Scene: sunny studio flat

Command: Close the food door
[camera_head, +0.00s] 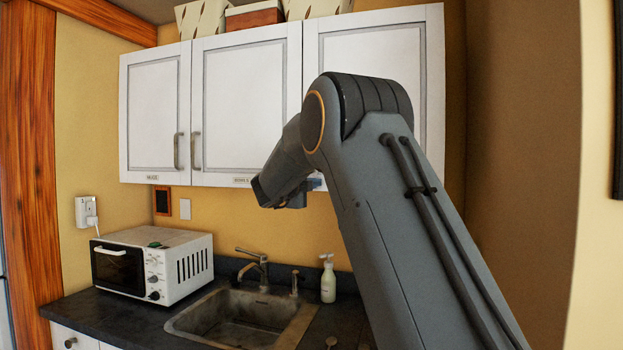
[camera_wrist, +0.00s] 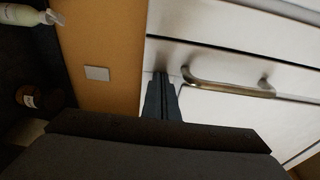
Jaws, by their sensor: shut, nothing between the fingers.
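The right-hand upper cabinet door (camera_head: 375,50) is white and panelled. Its lower part and label are hidden behind my arm, so I cannot read whether it says food. It looks flush or nearly flush with its neighbour; a small gap cannot be ruled out. In the wrist view a white door (camera_wrist: 235,60) shows a curved metal handle (camera_wrist: 230,88) near its edge. My gripper (camera_wrist: 161,78) is shut and empty, its fingertips close to the door's bottom edge and beside the handle's end. I cannot tell whether they touch.
Two other white doors, left (camera_head: 155,110) and middle (camera_head: 245,100), are shut. Below are a toaster oven (camera_head: 185,265), a sink (camera_head: 240,318), a tap (camera_head: 255,265) and a soap bottle (camera_head: 328,283). Boxes (camera_head: 255,15) stand on top of the cabinet.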

